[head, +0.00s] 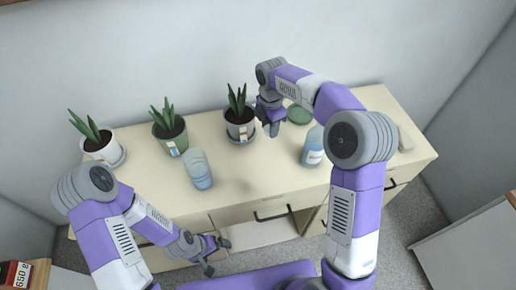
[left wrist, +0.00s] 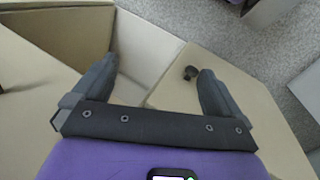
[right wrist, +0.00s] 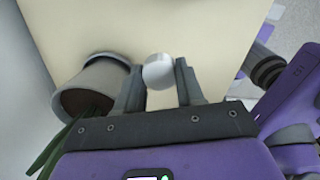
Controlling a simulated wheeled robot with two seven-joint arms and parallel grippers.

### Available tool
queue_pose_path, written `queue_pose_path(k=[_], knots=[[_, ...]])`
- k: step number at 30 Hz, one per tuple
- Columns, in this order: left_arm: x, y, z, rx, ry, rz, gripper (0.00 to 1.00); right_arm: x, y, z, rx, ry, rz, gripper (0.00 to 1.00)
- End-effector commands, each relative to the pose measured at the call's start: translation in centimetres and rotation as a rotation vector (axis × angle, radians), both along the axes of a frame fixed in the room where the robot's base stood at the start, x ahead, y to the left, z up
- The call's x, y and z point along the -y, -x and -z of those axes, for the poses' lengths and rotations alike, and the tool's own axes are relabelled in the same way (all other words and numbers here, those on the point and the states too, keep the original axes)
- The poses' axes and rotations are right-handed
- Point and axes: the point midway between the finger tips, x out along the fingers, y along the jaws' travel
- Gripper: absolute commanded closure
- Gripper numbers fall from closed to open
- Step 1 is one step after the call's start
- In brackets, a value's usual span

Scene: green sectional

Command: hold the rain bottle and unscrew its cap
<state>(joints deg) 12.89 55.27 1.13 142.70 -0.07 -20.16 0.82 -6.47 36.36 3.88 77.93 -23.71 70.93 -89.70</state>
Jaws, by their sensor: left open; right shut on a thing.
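A blue bottle (head: 313,146) with a pale label stands on the right half of the cabinet top; its upper end is not clear beside my right arm. A clear, blue-tinted vessel (head: 198,172) stands farther left. I cannot tell for sure which is the rain bottle. My right gripper (head: 272,126) is over the back middle of the cabinet. In the right wrist view it is shut on a small round silver-white thing (right wrist: 159,72), possibly a cap. My left gripper (head: 217,257) is open and empty in front of the cabinet; its spread fingers show in the left wrist view (left wrist: 160,70).
Three potted plants (head: 240,131) line the back left of the cabinet top (head: 250,172). A green dish (head: 299,114) lies behind the blue bottle, and a grey object (head: 405,140) at the right end. A drawer (head: 258,234) stands open in front. The middle front top is clear.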

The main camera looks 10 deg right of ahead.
Motion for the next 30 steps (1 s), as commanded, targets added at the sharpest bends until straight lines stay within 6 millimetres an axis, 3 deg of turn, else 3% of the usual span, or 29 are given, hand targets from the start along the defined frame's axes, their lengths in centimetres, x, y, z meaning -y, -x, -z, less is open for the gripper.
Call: queue_pose_path(k=[5, 24, 30], knots=[[0.0, 0.0, 0.7, 0.0, 0.0, 0.0, 0.0, -0.1, -0.4, 0.2, -0.002, -0.006, -0.091, 0.99], [0.0, 0.0, 4.0, 0.0, 0.0, 0.0, 0.0, -0.1, -0.3, 9.4, -0.004, -0.005, -0.097, 0.99], [0.0, 0.0, 4.0, 0.0, 0.0, 0.0, 0.0, -0.1, -0.4, 9.8, -0.001, -0.006, -0.096, 0.99]])
